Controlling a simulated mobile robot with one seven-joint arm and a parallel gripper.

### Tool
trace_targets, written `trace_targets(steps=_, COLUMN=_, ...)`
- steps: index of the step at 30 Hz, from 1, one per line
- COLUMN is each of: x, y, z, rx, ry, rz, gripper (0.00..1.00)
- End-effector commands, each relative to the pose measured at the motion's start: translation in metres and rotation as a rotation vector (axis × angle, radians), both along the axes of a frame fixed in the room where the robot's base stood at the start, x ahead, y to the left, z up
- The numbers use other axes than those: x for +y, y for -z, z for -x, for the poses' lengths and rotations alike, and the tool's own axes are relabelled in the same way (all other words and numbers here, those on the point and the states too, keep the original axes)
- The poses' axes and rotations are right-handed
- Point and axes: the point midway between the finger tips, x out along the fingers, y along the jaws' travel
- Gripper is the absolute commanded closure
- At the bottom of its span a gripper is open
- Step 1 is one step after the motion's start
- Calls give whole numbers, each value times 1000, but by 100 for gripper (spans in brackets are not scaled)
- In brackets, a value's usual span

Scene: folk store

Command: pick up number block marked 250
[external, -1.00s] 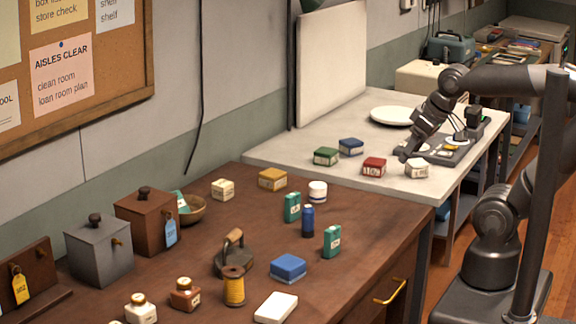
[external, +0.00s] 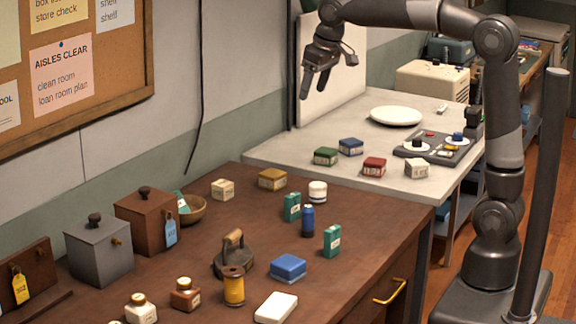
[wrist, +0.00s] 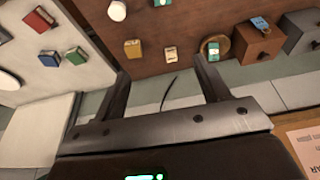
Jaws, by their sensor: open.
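Small labelled blocks stand on two surfaces, and I cannot read which is marked 250. In the external view, a green block (external: 326,156), a blue block (external: 351,147), a red block (external: 374,167) and a white block (external: 417,168) are on the pale table. A cream block (external: 223,189) and a mustard block (external: 272,179) are on the brown desk; the wrist view also shows the cream one (wrist: 170,54) and the mustard one (wrist: 133,48). My gripper (external: 313,88) is open and empty, raised high near the wall, apart from every block.
A white plate (external: 397,116) and a grey device with dials (external: 440,146) are on the pale table (external: 290,150). The brown desk (external: 200,270) holds teal boxes, a blue bottle (external: 308,222), an iron (external: 234,255), and lidded boxes. A white panel (external: 345,60) leans at the wall.

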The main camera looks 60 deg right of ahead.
Motion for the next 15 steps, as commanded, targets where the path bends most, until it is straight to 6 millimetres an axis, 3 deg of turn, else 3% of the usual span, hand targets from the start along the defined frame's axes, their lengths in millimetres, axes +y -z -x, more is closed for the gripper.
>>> trace_targets(steps=3, x=1, y=5, z=-42, rx=30, ry=3, rz=-1, gripper=32)
trace_targets(steps=8, x=1, y=17, z=-93, rx=68, ry=10, rz=-2, gripper=32)
trace_targets(steps=15, x=2, y=49, z=-162, rx=124, ry=21, rz=-7, gripper=32)
